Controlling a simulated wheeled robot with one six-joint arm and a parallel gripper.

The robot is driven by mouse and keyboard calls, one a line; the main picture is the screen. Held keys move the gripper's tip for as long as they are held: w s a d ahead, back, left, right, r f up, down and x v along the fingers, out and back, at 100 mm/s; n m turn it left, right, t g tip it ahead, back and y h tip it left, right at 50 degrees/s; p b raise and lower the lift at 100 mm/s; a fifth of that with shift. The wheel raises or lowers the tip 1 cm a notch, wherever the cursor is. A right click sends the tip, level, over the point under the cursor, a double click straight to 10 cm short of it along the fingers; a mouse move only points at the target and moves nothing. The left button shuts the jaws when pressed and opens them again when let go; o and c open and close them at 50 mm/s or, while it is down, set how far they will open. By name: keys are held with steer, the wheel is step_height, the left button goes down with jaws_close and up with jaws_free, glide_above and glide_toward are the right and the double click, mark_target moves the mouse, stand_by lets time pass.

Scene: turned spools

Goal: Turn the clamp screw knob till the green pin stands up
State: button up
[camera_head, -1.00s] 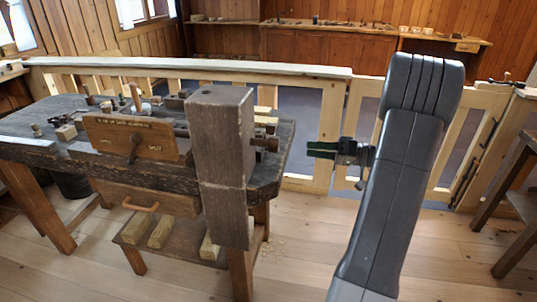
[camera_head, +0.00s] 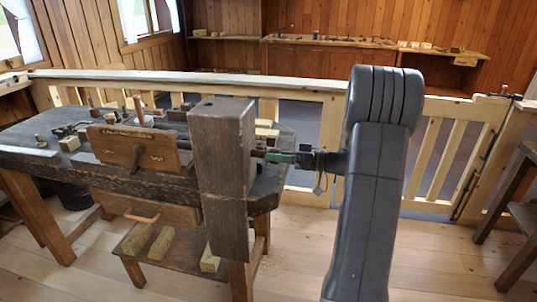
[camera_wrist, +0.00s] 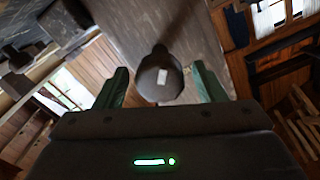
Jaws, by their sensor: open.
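The clamp screw knob is a round dark brown knob (camera_wrist: 160,88) with a pale patch on its end, in the wrist view. It lies between the two green fingers of my gripper (camera_wrist: 160,68), which is open, with a gap visible on each side. In the head view my gripper (camera_head: 272,157) is at the right side of the dark wooden post (camera_head: 222,165), where the knob is mostly hidden behind the fingers. I cannot make out a green pin in either view.
A workbench (camera_head: 55,165) with a lettered wooden board (camera_head: 135,148) and small loose pieces stands left of the post. A pale wooden railing (camera_head: 200,78) runs behind. A stool (camera_head: 515,210) stands at the far right. The floor at the front right is clear.

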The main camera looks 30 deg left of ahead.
steer(key=shift+x, duration=1.45)
steer(key=shift+c, duration=0.4)
steer(key=c, duration=0.9)
steer(key=shift+m, duration=0.4)
